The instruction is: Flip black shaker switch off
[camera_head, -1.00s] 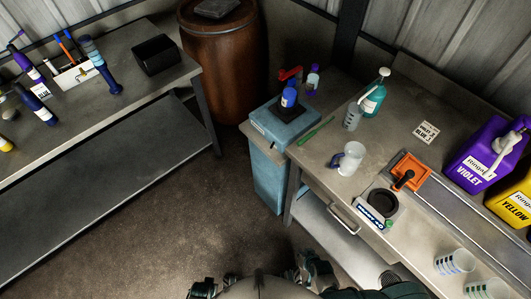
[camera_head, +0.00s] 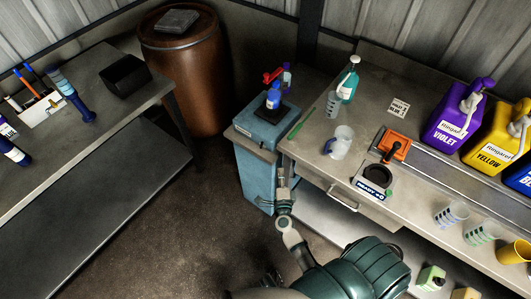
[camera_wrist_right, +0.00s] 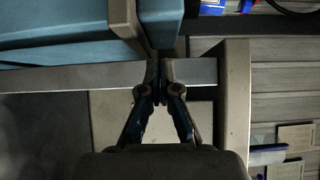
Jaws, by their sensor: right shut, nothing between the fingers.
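The blue shaker machine (camera_head: 262,185) stands at the left end of the right-hand bench. A blue bottle (camera_head: 273,98) sits on the black plate (camera_head: 272,112) on its top, with a red part beside the bottle. I cannot make out a black switch in either view. My right gripper (camera_head: 285,168) is low beside the machine's right side, near the bench corner; I cannot tell whether it touches. In the right wrist view the right gripper (camera_wrist_right: 159,85) is shut and empty, with blue panels (camera_wrist_right: 60,55) at upper left. My left gripper does not show clearly.
The bench edge and drawer handle (camera_head: 342,200) are right of my gripper. A green stick (camera_head: 297,130), clear jug (camera_head: 341,142) and black-dished device (camera_head: 376,178) are on the bench. A brown barrel (camera_head: 190,75) stands behind left. Floor left of the machine is clear.

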